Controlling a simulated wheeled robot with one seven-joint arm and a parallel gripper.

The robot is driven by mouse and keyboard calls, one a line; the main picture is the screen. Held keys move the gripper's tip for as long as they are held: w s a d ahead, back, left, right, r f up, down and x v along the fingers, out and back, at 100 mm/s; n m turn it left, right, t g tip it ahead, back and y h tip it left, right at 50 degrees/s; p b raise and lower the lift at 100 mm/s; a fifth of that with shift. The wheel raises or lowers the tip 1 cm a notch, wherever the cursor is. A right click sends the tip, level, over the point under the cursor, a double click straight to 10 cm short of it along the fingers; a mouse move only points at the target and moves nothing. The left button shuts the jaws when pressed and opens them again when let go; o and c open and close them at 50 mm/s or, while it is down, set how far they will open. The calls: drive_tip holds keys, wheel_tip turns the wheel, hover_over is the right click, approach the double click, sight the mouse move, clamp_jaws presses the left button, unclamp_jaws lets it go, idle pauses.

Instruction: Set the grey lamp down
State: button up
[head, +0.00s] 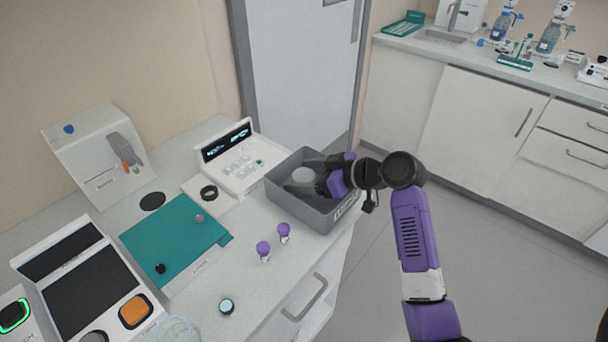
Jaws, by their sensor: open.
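My gripper (300,174) is open over the grey bin (318,218), with its dark fingers reaching down inside the walls. A pale grey rounded thing (303,174) shows between the spread fingers, low in the bin; it may be the grey lamp, but the fingers and wrist partly hide it. I cannot tell whether a finger touches it. Two small purple-topped lamps (263,250) stand on the counter in front of the bin. A small grey ball-shaped piece (199,218) sits on the teal mat (170,240).
A round teal-topped piece (227,306) is near the counter's front edge. A panel with an orange button (136,311) is at the lower left. A door is behind.

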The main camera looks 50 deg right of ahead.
drive_tip(key=b+v, duration=0.1)
drive_tip(key=v, duration=1.1)
drive_tip(key=shift+b, duration=0.3)
drive_tip(key=shift+r, duration=0.1)
drive_tip(key=w+d+r+m+t+h, duration=0.1)
drive_tip(key=d+r+m+t+h, duration=0.1)
drive_tip(key=d+r+m+h, duration=0.4)
drive_tip(key=s+a+f+n+y, duration=0.1)
drive_tip(key=s+a+f, duration=0.3)
drive_tip(key=s+a, duration=0.4)
drive_tip(key=s+a+f+n+y, duration=0.1)
drive_tip(key=s+a+f, duration=0.3)
drive_tip(key=s+a, duration=0.4)
drive_tip(key=s+a+f+n+y, duration=0.1)
drive_tip(key=s+a+f, duration=0.3)
drive_tip(key=s+a, duration=0.4)
drive_tip(key=a, duration=0.7)
drive_tip(key=shift+s+f, duration=0.2)
drive_tip(key=shift+f, duration=0.1)
